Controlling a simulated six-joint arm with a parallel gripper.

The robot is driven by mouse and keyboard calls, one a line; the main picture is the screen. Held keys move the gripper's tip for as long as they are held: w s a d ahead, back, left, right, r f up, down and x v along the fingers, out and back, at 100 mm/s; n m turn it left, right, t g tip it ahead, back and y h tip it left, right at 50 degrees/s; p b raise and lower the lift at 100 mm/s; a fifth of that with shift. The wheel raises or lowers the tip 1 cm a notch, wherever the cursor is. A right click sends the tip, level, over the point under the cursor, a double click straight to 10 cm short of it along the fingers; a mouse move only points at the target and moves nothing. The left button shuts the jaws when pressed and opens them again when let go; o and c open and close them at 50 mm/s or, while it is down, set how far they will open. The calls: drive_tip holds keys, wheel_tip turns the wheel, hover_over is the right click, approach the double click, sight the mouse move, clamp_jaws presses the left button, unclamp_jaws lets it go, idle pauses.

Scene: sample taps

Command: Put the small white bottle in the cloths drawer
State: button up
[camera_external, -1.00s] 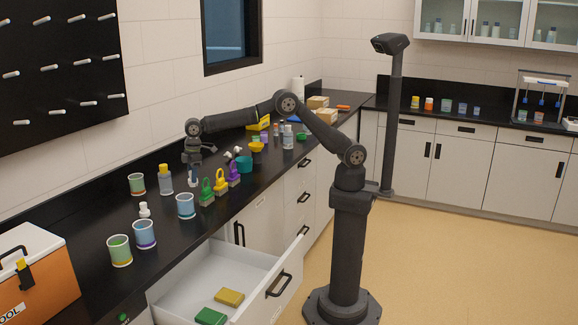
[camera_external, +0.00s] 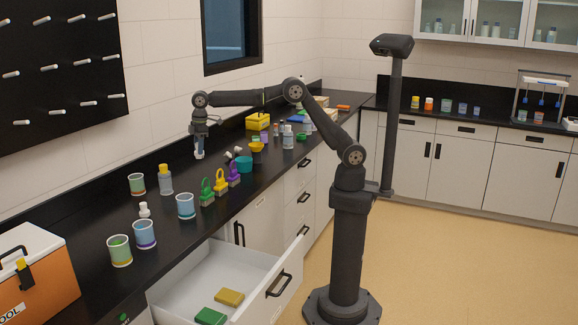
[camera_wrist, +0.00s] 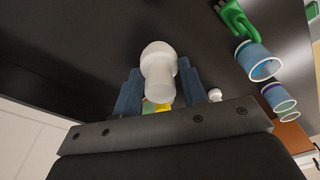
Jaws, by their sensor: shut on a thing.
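My gripper (camera_external: 199,150) is shut on a small white bottle (camera_wrist: 158,72), held between the blue fingers and raised over the far part of the black counter. In the external view the fingers hide much of this bottle. A second small white bottle (camera_external: 144,210) stands on the counter among the cups; it also shows in the wrist view (camera_wrist: 215,95). The cloths drawer (camera_external: 184,287) is open below the counter. A yellow cloth (camera_external: 229,297) and a green cloth (camera_external: 209,316) lie in it, with bare floor behind them.
A yellow-capped bottle (camera_external: 165,182), several cups (camera_external: 185,206) and green, yellow and purple padlocks (camera_external: 207,192) stand on the counter between my gripper and the drawer. An orange cooler (camera_external: 38,276) sits at the near left. More bottles and boxes stand toward the back.

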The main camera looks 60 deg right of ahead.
drive_tip(key=s+a, duration=0.8)
drive_tip(key=s, duration=0.1)
drive_tip(key=n, duration=0.2)
hover_over(259, 279)
drive_tip(key=f, duration=3.8)
drive_tip(key=shift+s+d+f, duration=0.1)
drive_tip(key=shift+d+f, duration=0.2)
drive_tip(key=shift+f, duration=0.05)
drive_tip(key=shift+f, duration=0.15)
drive_tip(key=o, duration=1)
drive_tip(key=shift+c, duration=0.2)
wheel_tip(259, 279, up, 12)
drive_tip(key=d, duration=0.1)
drive_tip(key=shift+s+d, duration=0.2)
drive_tip(key=shift+s, duration=0.05)
